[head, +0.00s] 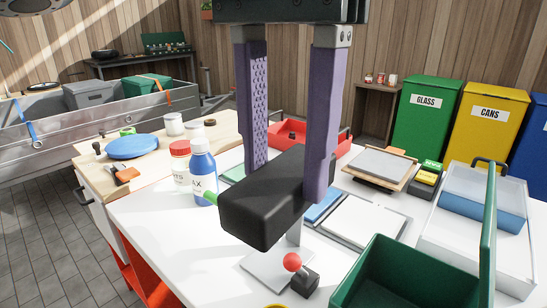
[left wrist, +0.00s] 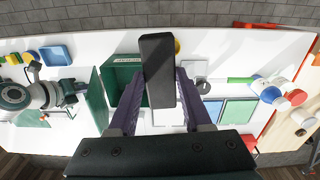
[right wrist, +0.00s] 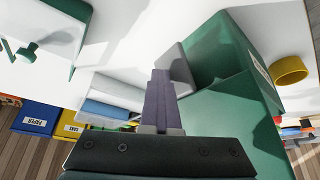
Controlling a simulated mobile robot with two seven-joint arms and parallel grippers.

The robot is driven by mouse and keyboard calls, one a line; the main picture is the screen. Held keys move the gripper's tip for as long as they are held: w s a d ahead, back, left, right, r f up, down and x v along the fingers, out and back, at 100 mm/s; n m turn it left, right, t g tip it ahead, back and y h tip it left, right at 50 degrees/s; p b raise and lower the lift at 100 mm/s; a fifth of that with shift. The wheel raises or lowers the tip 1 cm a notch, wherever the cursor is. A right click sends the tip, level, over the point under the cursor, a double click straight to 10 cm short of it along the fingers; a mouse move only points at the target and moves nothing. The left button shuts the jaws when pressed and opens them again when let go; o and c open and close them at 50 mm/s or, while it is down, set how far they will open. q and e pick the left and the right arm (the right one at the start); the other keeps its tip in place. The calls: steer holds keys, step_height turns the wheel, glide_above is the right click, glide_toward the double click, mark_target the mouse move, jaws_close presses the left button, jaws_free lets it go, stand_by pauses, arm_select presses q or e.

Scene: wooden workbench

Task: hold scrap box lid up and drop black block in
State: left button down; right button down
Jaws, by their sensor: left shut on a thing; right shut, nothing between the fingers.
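In the head view the black block (head: 275,200) is between the purple fingers of my left gripper (head: 285,180), which is shut on it. The block hangs above the workbench, left of the green scrap box (head: 385,275). The box's green lid (head: 488,235) stands upright on the box's right side. The left wrist view shows the block (left wrist: 158,70) lengthwise, with the box (left wrist: 125,72) just left of it and the lid (left wrist: 97,100) farther left. In the right wrist view my right gripper (right wrist: 160,100) is shut and empty, close beside the green box (right wrist: 205,50). Whether it touches the lid cannot be told.
A red-knobbed lever (head: 292,262) stands below the block. A blue bottle (head: 202,170) and a red-capped jar (head: 180,160) stand to the left. A pale blue-and-white case (head: 480,230) lies behind the lid. Glass and cans bins (head: 427,118) stand beyond the bench.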

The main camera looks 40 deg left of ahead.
arm_select(q)
steer(key=w+d+f+n, duration=0.2)
steer(key=w, duration=0.3)
steer(key=w+d+f+n, duration=0.2)
steer(key=w+d+n, duration=0.1)
steer(key=w, duration=0.3)
steer(key=w+d+f+n, duration=0.1)
steer(key=w+f+n, duration=0.2)
steer(key=f, duration=0.9)
steer(key=shift+w+f, duration=0.1)
steer(key=shift+c, duration=1.3)
jaws_free()
step_height(320, 180, up, 12)
